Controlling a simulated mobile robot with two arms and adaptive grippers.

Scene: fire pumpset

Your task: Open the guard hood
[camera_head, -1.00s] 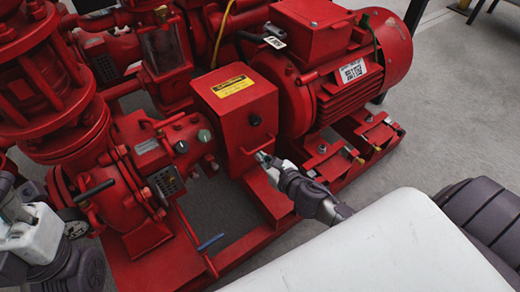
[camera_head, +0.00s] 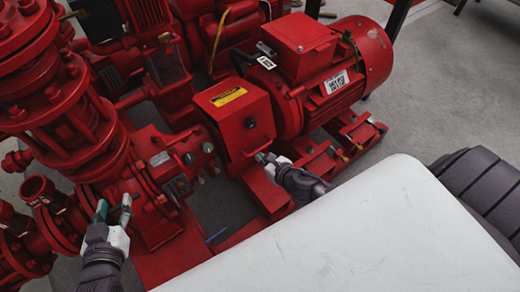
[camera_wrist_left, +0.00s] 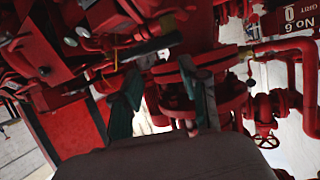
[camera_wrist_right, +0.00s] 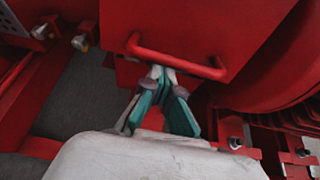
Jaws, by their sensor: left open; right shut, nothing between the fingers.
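The guard hood (camera_head: 234,110) is a red box with a yellow label on top, between the pump and the motor. It looks closed. Its bar handle (camera_wrist_right: 175,58) crosses the lower front of the hood in the right wrist view. My right gripper (camera_head: 264,158) is shut and empty, with its fingertips just at or below the handle; in the right wrist view the gripper (camera_wrist_right: 158,80) meets the bar's middle, and contact is unclear. My left gripper (camera_head: 114,210) is open and empty in front of the pump flange, away from the hood; its fingers also show in the left wrist view (camera_wrist_left: 160,95).
The red motor (camera_head: 320,75) stands right of the hood. The red pump and flanged pipes (camera_head: 60,115) fill the left. A base rail (camera_head: 335,150) runs below the motor. My white body covers the front. Grey floor (camera_head: 440,75) is free at the right.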

